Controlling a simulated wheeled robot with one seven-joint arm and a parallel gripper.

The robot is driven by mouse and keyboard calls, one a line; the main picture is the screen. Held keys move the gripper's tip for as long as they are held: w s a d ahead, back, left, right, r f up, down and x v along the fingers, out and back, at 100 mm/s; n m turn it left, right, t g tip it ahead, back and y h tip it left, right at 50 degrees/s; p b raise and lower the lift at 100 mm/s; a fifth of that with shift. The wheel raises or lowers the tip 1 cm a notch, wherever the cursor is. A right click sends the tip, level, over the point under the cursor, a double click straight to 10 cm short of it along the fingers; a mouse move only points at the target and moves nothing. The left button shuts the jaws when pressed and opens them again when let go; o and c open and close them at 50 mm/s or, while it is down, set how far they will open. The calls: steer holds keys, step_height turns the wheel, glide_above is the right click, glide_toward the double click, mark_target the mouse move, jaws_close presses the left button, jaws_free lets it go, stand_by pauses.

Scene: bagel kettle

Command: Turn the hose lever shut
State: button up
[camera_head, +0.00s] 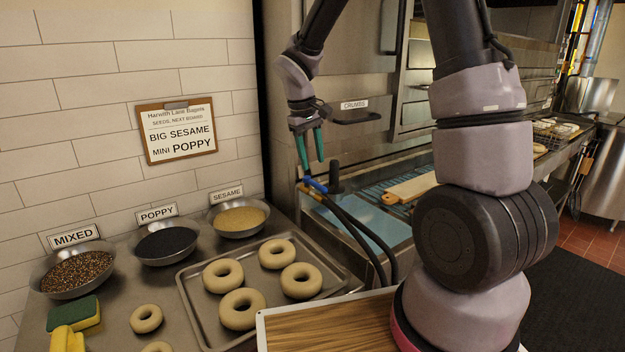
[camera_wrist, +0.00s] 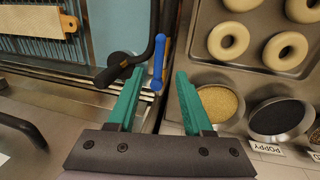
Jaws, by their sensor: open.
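The hose lever is a small blue handle (camera_head: 315,184) at the hose fitting, beside the right edge of the seed counter. In the wrist view the blue lever (camera_wrist: 158,62) stands upright in the picture, just beyond my fingertips and between their lines. The black hose (camera_head: 360,230) runs down from the fitting. A black knob-ended spout (camera_wrist: 125,68) is left of the lever. My gripper (camera_head: 309,148), with green fingers, is open and empty above the lever, pointing down. In the wrist view the fingers (camera_wrist: 157,85) are wide apart and do not visibly touch the lever.
A metal tray (camera_head: 185,290) of bagels and bowls of mixed, poppy (camera_head: 166,243) and sesame (camera_head: 239,218) seed stand on the counter left of the lever. A drawer handle labelled CRUMBS (camera_head: 357,117) sticks out right of my gripper. A wooden board (camera_head: 412,187) lies farther right.

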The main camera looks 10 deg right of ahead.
mark_target(317, 184)
steer(key=f, duration=0.2)
steer(key=d+f, duration=0.1)
steer(key=f, duration=0.4)
steer(key=shift+w+d, duration=0.25)
steer(key=shift+r, duration=0.1)
jaws_close()
stand_by(1.0)
